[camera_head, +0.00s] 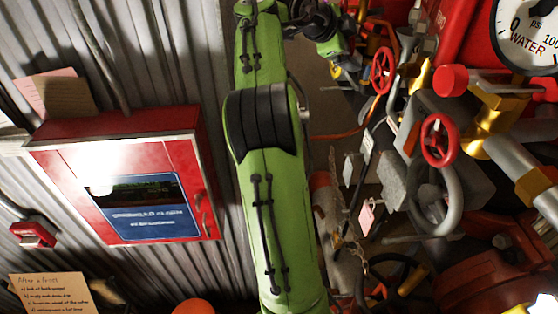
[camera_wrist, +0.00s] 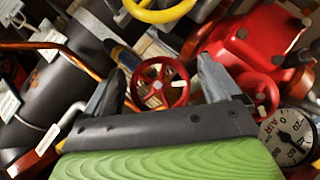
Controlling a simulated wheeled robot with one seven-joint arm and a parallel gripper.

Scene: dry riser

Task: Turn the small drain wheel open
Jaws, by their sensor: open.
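A small red handwheel (camera_wrist: 146,97) with spokes sits between the fingers of my gripper (camera_wrist: 160,68) in the wrist view. The fingers are open, one on each side of the wheel with gaps, and do not appear to touch it. In the head view, a red spoked wheel (camera_head: 382,70) stands just right of the end of my arm. It looks like the same wheel, but I cannot be sure. My fingertips are too small and dark to make out in the head view. No label marks this wheel as the drain.
A second red wheel (camera_head: 440,140) stands on a grey valve to the lower right. In the wrist view, a yellow ring handle (camera_wrist: 160,12) lies above, and a red wheel (camera_wrist: 258,92) and a gauge (camera_wrist: 287,137) lie right. A red cabinet (camera_head: 180,127) hangs left.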

